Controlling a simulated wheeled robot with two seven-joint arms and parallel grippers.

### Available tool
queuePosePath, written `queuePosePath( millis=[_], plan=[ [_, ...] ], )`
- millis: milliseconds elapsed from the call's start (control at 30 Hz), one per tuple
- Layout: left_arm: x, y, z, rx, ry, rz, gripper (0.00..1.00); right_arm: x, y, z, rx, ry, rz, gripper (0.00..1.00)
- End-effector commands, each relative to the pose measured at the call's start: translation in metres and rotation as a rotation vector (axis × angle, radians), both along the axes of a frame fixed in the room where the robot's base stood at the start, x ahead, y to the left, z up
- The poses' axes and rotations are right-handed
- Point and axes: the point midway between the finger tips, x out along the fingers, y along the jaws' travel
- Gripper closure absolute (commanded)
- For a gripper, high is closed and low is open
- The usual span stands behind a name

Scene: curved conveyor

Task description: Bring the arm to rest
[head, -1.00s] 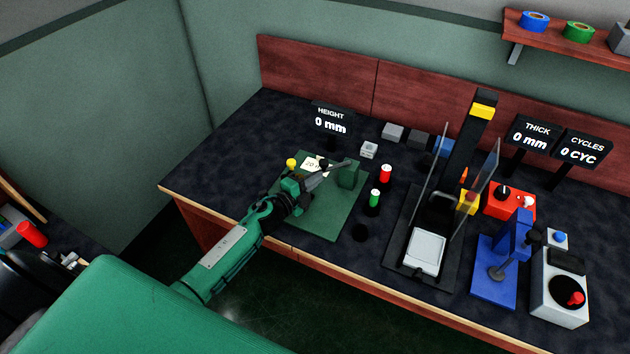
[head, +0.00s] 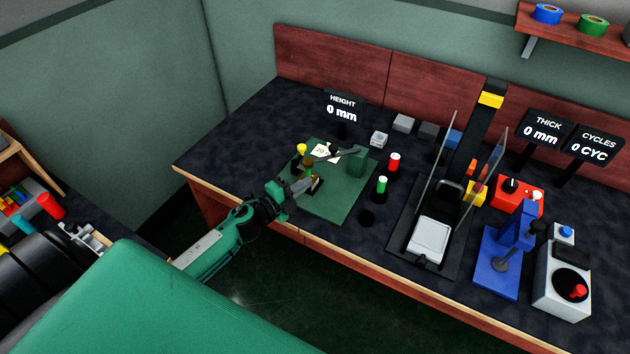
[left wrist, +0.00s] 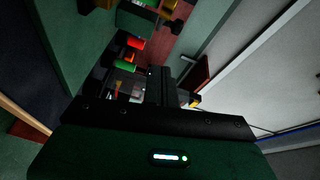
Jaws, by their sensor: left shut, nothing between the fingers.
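My left arm comes in from the lower left in the head view. Its gripper (head: 314,184) is shut and empty, above the front left part of the green mat (head: 335,202). Behind it on the mat stand a small tool with a yellow top (head: 302,150) and a green block (head: 357,162) with a grey arm reaching left. A pale note (head: 325,151) lies there too. Whether the gripper touches the mat I cannot tell. In the left wrist view the dark gripper body covers much of the lower picture. My right gripper is not in view.
Right of the mat stand a red-topped cylinder (head: 394,162) and a green-topped cylinder (head: 382,185). Further right are a press with clear shields (head: 436,165), a blue stand (head: 500,262) and a grey crank box (head: 562,292). The dark table (head: 225,155) is clear at its left.

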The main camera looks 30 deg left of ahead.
Motion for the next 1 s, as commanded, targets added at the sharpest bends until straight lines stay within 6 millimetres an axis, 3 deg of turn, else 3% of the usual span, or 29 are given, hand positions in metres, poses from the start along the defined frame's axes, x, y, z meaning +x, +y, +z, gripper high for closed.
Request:
queuePosePath(
  millis=[300, 567, 767, 1000],
  plan=[
    [-0.010, 0.006, 0.001, 0.001, 0.000, 0.000, 1.00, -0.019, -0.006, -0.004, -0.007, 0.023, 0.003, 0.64],
    [-0.018, 0.004, 0.007, -0.098, 0.029, 0.115, 1.00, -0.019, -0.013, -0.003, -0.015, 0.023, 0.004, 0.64],
    [-0.049, 0.006, 0.008, -0.331, 0.164, 0.388, 1.00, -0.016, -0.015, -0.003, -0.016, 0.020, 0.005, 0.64],
    [-0.114, -0.002, -0.010, -0.592, 0.446, 0.691, 1.00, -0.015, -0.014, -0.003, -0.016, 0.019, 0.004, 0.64]
  ],
)
